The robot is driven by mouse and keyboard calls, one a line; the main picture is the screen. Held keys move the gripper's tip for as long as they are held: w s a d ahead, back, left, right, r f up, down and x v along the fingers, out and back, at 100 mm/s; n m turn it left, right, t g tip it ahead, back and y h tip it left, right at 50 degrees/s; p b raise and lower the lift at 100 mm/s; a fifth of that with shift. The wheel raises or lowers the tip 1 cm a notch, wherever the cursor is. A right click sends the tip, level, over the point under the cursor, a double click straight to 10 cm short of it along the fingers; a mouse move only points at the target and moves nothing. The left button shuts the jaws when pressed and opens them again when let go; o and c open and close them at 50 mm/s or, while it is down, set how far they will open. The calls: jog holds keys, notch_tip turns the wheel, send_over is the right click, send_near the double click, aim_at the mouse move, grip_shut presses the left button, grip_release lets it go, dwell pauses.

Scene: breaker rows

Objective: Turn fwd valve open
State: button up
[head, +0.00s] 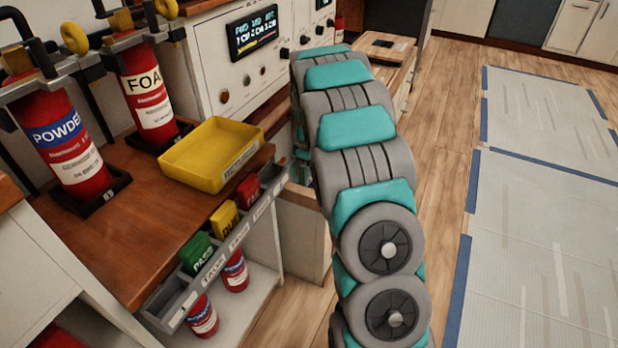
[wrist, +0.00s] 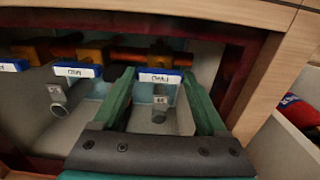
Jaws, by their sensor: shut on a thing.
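In the wrist view the fwd valve shows as a blue handle with a white label (wrist: 160,77), its lettering upside down and hard to read. The handle lies crosswise in front of an orange-brown pipe fitting inside a dark red-framed recess. My gripper (wrist: 158,82) has its two green fingers at the handle's two ends and is shut on it. A small grey tag (wrist: 160,100) hangs below the handle between the fingers. To the left are a second blue labelled handle (wrist: 78,71) and part of a third (wrist: 10,66). The head view shows my arm, but the gripper and valves are hidden there.
In the head view, a wooden counter (head: 95,235) at left holds two red extinguishers (head: 65,150) (head: 147,95) and a yellow tray (head: 195,170). A control panel (head: 240,70) stands behind. Blue-edged mats (head: 545,230) lie on open floor at right.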

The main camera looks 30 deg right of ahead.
jog(key=shift+c, duration=0.8)
jog(key=shift+m, duration=0.3)
jog(key=m, duration=0.3)
jog(key=shift+p, duration=0.35)
jog(key=m, duration=0.5)
jog(key=shift+p, duration=0.3)
jog(key=m, duration=0.4)
jog(key=shift+m, duration=0.3)
jog(key=m+p, duration=0.1)
jog(key=m, duration=0.3)
jog(key=shift+m, duration=0.3)
